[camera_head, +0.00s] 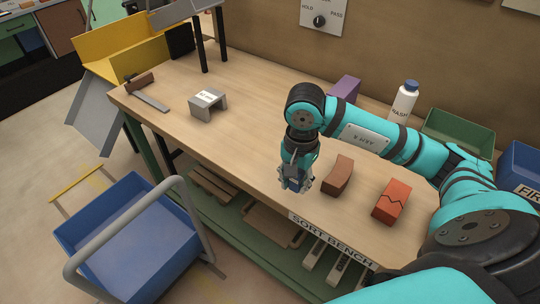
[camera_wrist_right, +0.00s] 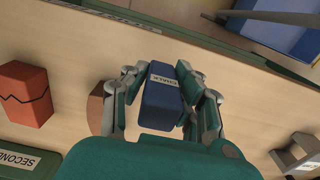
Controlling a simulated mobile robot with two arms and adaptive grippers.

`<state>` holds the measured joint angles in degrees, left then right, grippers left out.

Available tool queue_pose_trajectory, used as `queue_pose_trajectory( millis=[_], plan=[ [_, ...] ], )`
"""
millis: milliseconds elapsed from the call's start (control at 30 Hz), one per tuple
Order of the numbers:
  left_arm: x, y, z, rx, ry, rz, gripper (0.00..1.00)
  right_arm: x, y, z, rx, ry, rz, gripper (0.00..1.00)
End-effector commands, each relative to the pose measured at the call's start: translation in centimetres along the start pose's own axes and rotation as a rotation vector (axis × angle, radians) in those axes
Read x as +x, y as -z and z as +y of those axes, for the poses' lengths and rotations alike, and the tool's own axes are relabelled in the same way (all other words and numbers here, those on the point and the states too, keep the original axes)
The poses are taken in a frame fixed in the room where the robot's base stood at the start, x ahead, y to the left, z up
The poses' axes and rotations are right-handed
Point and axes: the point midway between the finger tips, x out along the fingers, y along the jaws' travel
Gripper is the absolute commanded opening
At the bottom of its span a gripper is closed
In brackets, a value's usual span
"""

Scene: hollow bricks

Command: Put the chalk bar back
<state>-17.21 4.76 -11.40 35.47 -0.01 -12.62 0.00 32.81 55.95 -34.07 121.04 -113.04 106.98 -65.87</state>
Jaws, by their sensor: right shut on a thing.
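My right gripper (camera_head: 296,184) is above the front part of the bench (camera_head: 250,140), fingers down. In the right wrist view (camera_wrist_right: 165,100) it is shut on a dark blue bar (camera_wrist_right: 160,105), held between its fingers. The bar has a pale label that looks like "CHALK"; the lettering is small. In the head view the bar (camera_head: 292,185) is mostly hidden by the fingers. I cannot tell how far it is above the bench top. My left gripper is not in view.
A curved brown brick (camera_head: 338,175) and a cracked red brick (camera_head: 391,201) lie right of the gripper. A grey U-shaped block (camera_head: 208,104) and a hammer (camera_head: 146,92) lie left. A blue cart (camera_head: 130,230) stands in front.

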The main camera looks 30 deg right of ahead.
Motion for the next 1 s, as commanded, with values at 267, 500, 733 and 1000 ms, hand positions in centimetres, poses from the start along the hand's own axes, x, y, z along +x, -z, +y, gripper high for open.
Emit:
queue_pose_trajectory(
  millis=[267, 500, 733, 1000],
  plan=[
    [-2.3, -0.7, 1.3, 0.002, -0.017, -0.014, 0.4, 0.3, 4.7, -6.1, 0.005, 0.001, -0.005, 0.0],
    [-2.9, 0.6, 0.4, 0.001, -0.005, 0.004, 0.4, 0.9, 7.2, -9.0, 0.001, 0.002, -0.001, 0.0],
    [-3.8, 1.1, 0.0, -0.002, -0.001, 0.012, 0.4, 2.5, 7.8, -9.7, 0.001, -0.004, -0.005, 0.0],
    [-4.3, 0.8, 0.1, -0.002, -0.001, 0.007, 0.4, 4.7, 7.9, -9.8, 0.0, 0.002, 0.0, 0.0]
  ],
)
